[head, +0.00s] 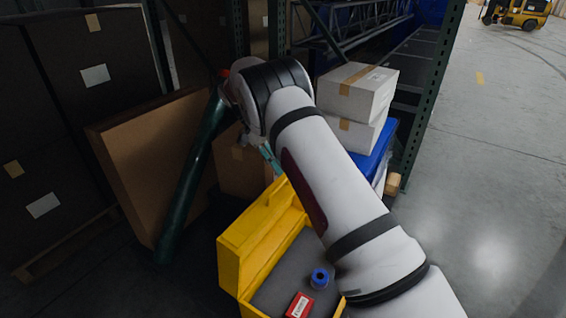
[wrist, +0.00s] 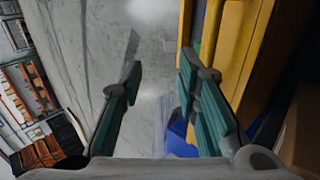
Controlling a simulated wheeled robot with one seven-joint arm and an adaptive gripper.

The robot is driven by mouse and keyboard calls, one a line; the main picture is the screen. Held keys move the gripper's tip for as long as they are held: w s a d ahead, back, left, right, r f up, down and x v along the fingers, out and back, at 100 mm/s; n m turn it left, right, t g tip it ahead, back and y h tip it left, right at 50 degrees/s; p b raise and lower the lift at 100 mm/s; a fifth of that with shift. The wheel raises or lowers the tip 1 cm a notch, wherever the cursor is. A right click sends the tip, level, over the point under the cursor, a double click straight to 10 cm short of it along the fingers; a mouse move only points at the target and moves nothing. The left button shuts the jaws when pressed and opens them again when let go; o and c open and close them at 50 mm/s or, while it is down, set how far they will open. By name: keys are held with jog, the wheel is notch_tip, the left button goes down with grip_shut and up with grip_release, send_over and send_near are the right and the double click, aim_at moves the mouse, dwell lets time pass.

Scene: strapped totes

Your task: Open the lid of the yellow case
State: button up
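The yellow case (head: 257,300) stands at the bottom middle of the head view, partly hidden behind my arm. Its lid (head: 236,262) stands raised along the left side, and the grey inside shows. A blue round item (head: 319,278) and a red box (head: 299,305) lie inside. My gripper (head: 270,158) is beyond the case's far end, mostly hidden by my arm. In the wrist view my gripper (wrist: 159,72) is open, with nothing between its teal fingers. A yellow surface (wrist: 245,50), seemingly the case, is close beside the right finger; contact cannot be told.
Cardboard boxes (head: 147,150) and a dark green post (head: 190,180) stand left of the case. White boxes (head: 355,92) sit on a blue tote (head: 378,155) behind my arm. Open floor (head: 490,180) lies to the right, with a yellow forklift (head: 520,12) far back.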

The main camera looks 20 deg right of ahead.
notch_tip(320, 180, up, 10)
dwell(0.5)
dwell(0.3)
